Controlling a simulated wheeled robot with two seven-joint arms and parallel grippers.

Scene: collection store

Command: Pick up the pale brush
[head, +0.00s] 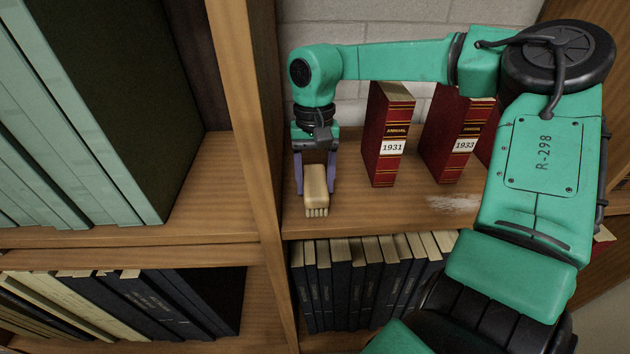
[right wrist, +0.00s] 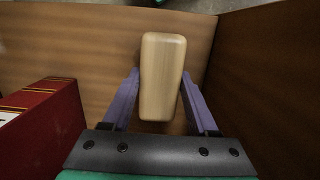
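The pale brush (head: 316,182) is a light wooden block with short bristles under its front end. It is at the left end of the middle shelf, just behind the shelf's front edge. My right gripper (head: 315,188) points down from above, with one purple finger on each side of the brush. In the right wrist view the brush (right wrist: 163,75) lies between the fingertips, close to both. I cannot tell whether the fingers press on it, or whether it rests on the shelf or is just above it. My left gripper is not in view.
A wooden upright (head: 250,110) stands close left of my right gripper. Red volumes marked 1931 (head: 388,130) and 1933 (head: 452,130) stand to the right. Dark books (head: 360,275) fill the shelf below. Bare shelf lies between the brush and the 1931 volume.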

